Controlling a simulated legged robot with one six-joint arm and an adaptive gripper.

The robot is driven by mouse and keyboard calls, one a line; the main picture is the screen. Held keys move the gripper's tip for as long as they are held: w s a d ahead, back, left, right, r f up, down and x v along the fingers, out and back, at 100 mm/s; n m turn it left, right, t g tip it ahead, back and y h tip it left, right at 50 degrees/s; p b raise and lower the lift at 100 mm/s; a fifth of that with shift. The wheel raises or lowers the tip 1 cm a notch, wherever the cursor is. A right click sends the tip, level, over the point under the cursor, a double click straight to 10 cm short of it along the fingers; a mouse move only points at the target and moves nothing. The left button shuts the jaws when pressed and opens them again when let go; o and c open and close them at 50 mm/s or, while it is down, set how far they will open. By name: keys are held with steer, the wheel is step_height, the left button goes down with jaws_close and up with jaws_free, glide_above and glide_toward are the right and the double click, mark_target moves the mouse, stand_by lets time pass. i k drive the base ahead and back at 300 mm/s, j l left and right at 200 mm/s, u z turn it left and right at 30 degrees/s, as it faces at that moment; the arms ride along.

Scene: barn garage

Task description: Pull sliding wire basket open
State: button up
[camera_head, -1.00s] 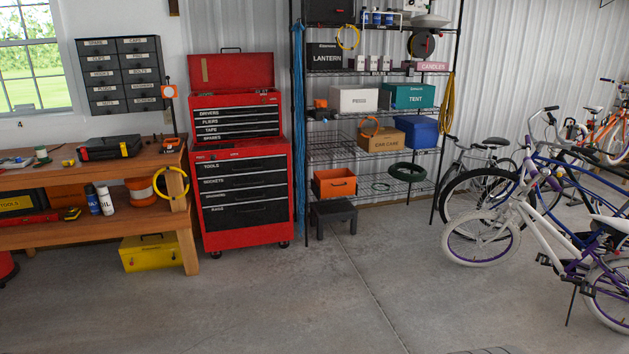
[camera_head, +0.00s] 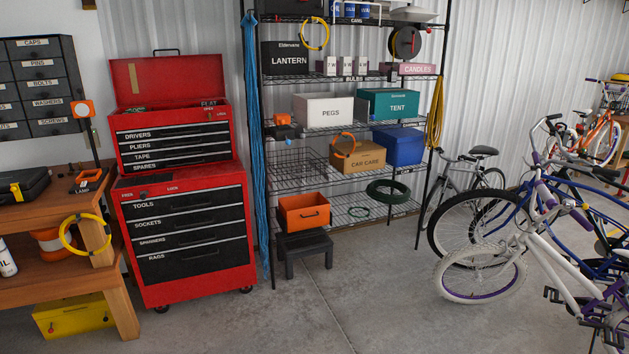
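A dark wire basket (camera_head: 298,164) sits at the left of a middle level of the wire shelving rack (camera_head: 335,188), left of the car care box. Its thin mesh blends with the shelf wires, so I cannot tell how far out it is slid. My gripper is not in view. The rack stands ahead of me, some distance away across the floor.
A red tool chest (camera_head: 185,285) stands left of the rack. A black step stool (camera_head: 305,248) is in front of the rack below an orange bin (camera_head: 304,212). Bicycles (camera_head: 500,265) fill the right side. The concrete floor (camera_head: 370,310) between is clear.

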mark_target(294, 167)
steer(key=i, duration=1.5)
steer(key=i+u, duration=0.1)
steer(key=i, duration=0.4)
steer(key=i+l+u, duration=0.1)
steer(key=i, duration=0.4)
steer(key=i+l+u, duration=0.15)
steer(key=i, duration=0.4)
steer(key=i+l+u, duration=0.2)
steer(key=i, duration=0.15)
steer(key=i+l+u, duration=0.2)
steer(key=i, duration=0.15)
